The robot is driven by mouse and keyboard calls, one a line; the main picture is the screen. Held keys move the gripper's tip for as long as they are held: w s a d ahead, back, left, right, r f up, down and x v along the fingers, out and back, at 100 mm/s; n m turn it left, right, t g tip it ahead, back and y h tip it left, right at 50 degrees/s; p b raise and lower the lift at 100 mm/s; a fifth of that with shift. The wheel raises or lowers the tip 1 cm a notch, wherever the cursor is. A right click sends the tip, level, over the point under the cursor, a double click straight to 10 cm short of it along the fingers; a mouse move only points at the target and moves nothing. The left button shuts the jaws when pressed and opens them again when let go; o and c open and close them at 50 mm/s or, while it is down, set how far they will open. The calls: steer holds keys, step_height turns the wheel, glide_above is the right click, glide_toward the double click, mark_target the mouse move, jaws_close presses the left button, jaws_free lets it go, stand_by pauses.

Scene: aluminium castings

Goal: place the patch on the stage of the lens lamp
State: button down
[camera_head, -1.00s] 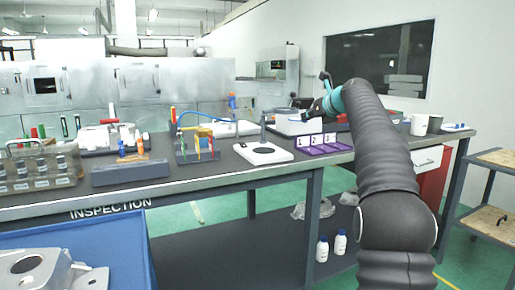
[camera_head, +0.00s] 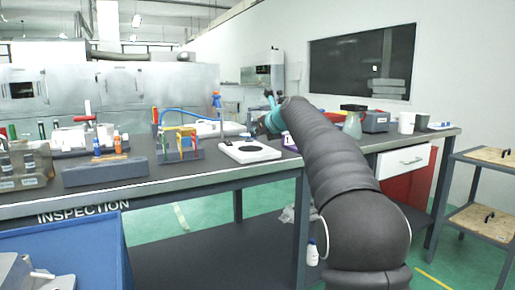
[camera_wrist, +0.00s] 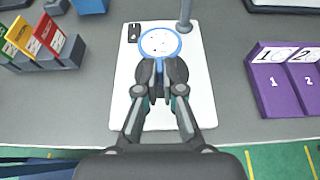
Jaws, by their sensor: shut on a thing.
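The lens lamp shows a white base (camera_head: 236,155) with a dark round stage (camera_head: 257,152) on the bench in the head view. In the wrist view the white base (camera_wrist: 202,105) lies under my gripper, with a grey post (camera_wrist: 185,18) at its far edge. My gripper (camera_wrist: 160,95) is shut. The patch (camera_wrist: 160,43), a white disc with dark specks and a blue rim, shows just beyond the fingertips, which appear to hold it by its near edge. The dark round area behind the fingers is mostly hidden. I cannot tell the patch's height above the base.
A purple tray (camera_wrist: 262,95) with numbered places stands to the right of the base. Coloured cards (camera_wrist: 45,32) in a grey rack stand to the left. Bare bench top (camera_wrist: 95,85) separates them from the lamp. Bottles and cups (camera_head: 406,122) stand farther right.

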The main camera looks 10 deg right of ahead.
mark_target(258, 152)
steer(key=shift+f+b, duration=0.9)
steer(key=shift+f, duration=1.1)
steer(key=shift+d+f, duration=0.1)
steer(key=shift+f, duration=0.05)
steer(key=c, duration=1.3)
jaws_free()
steer(key=shift+r, duration=0.25)
steer(key=v, duration=1.2)
steer(key=shift+f, duration=0.1)
